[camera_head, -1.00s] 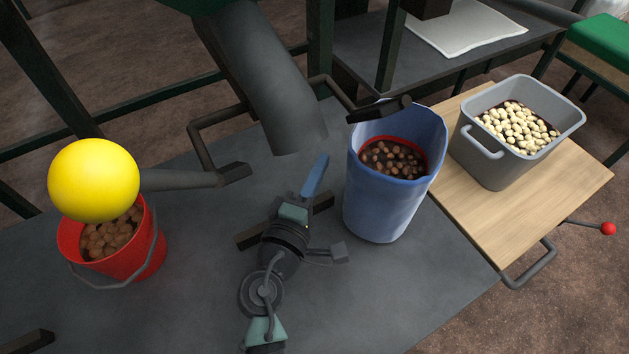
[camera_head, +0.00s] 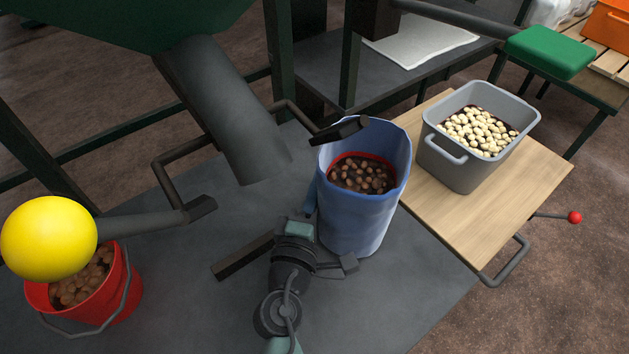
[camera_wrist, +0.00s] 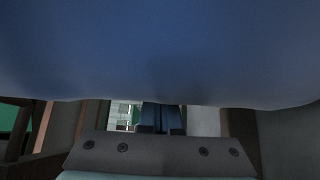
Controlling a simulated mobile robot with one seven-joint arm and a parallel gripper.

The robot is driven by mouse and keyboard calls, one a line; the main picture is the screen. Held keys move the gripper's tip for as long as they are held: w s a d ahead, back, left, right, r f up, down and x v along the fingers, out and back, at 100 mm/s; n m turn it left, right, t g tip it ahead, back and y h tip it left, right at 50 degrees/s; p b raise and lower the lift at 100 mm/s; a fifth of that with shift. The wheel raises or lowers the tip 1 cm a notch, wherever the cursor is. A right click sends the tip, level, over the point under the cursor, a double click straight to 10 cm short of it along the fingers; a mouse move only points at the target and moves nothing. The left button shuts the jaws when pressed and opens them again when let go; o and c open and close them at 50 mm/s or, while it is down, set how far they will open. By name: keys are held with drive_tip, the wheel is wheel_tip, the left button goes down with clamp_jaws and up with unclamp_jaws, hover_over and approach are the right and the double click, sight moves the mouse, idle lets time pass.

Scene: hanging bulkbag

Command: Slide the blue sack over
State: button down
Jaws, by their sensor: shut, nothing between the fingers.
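The blue sack (camera_head: 360,222) stands upright and open-topped on the grey table (camera_head: 215,315), near its right edge. Brown round pieces and a red inner ring show inside its mouth. My gripper (camera_head: 310,193) is at the sack's left side, shut and empty. Its blue fingers are against or very close to the sack wall; I cannot tell whether they touch. In the wrist view, the sack's blue wall (camera_wrist: 160,50) fills the upper half, and the fingers (camera_wrist: 158,118) show below it, together.
A grey bin (camera_head: 455,165) of pale pieces stands on the wooden board (camera_head: 510,215) right of the sack. A dark chute (camera_head: 225,120) and handle bars hang left of and above the sack.

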sight(332, 226)
drive_tip(key=d, duration=0.1)
drive_tip(key=s+d, duration=0.2)
drive_tip(key=d, duration=0.1)
drive_tip(key=shift+s, duration=0.25)
drive_tip(key=b+v, duration=0.2)
drive_tip(key=v, duration=0.9)
drive_tip(key=shift+s+a+f, duration=0.15)
drive_tip(key=shift+s+a, duration=0.05)
drive_tip(key=shift+s, duration=0.15)
drive_tip(key=shift+s+a, duration=0.2)
drive_tip(key=shift+s, duration=0.45)
